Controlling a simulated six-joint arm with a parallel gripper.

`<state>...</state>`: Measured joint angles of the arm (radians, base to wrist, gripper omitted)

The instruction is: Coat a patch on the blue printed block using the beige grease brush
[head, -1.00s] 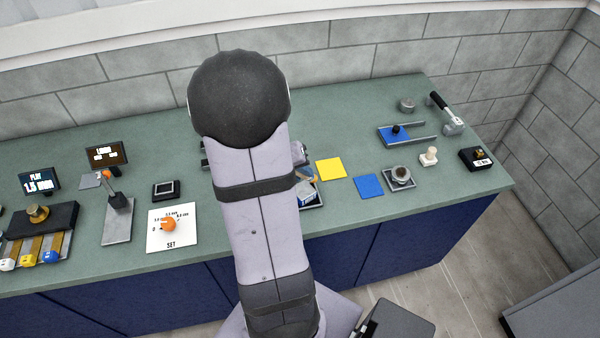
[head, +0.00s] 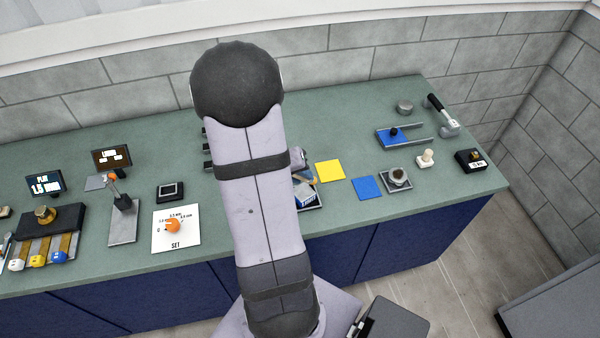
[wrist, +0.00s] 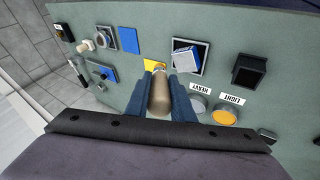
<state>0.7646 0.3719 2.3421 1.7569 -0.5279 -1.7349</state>
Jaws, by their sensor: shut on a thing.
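The beige grease brush (wrist: 161,95) is held between the two blue fingers of my gripper (wrist: 166,100) in the wrist view. Its tip points away from the camera, over or near the yellow square; I cannot tell whether it touches anything. In the head view the block (head: 304,199) shows partly beside my arm, which hides most of my gripper.
A yellow square (head: 330,171) and a blue square (head: 366,187) lie flat right of the block. A cup on a tray (head: 398,180) stands farther right. In the wrist view, a grey disc (wrist: 197,104) and an orange disc (wrist: 225,117) lie by HEAVY and LIGHT labels.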

